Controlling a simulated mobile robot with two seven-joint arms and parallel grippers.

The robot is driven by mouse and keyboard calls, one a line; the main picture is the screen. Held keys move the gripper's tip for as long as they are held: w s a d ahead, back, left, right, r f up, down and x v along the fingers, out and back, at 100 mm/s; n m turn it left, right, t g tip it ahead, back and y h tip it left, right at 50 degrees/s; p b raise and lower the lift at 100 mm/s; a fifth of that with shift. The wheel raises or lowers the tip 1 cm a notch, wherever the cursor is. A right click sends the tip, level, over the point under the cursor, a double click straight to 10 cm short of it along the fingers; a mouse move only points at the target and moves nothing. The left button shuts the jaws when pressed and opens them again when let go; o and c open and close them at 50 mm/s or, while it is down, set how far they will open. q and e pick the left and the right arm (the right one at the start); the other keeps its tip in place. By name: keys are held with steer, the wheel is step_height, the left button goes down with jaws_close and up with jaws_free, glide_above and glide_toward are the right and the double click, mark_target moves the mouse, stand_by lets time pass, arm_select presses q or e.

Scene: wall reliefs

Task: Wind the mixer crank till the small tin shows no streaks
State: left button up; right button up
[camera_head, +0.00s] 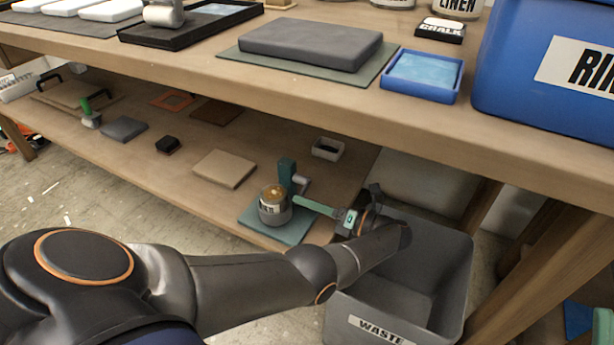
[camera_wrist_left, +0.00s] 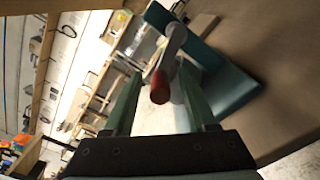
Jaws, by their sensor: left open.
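The mixer stands on the lower shelf, with a teal base plate (camera_head: 300,233) and a dark teal post (camera_head: 287,172). The small tin (camera_head: 273,207), labelled and with a brownish top, sits on the plate; I cannot make out streaks. In the left wrist view the grey crank arm (camera_wrist_left: 175,42) ends in a red knob (camera_wrist_left: 159,87). My left gripper (camera_head: 299,201) reaches in from the right of the mixer. Its two green fingers are open, with the knob showing between them in the left wrist view (camera_wrist_left: 161,72); I see no grip on it. My right gripper is not visible.
A grey waste bin (camera_head: 450,290) stands under my left forearm. A beige tile (camera_head: 225,168) and a small white box (camera_head: 327,149) lie near the mixer. A blue bin (camera_head: 500,60) is above right.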

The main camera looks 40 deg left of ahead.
arm_select(q)
steer(key=shift+c, duration=0.4)
jaws_close()
steer(key=shift+w, duration=0.15)
steer(key=shift+f+n, duration=0.2)
steer(key=shift+n, duration=0.5)
steer(key=shift+c, duration=0.7)
jaws_free()
steer(key=shift+r, duration=0.1)
steer(key=shift+o, duration=1.1)
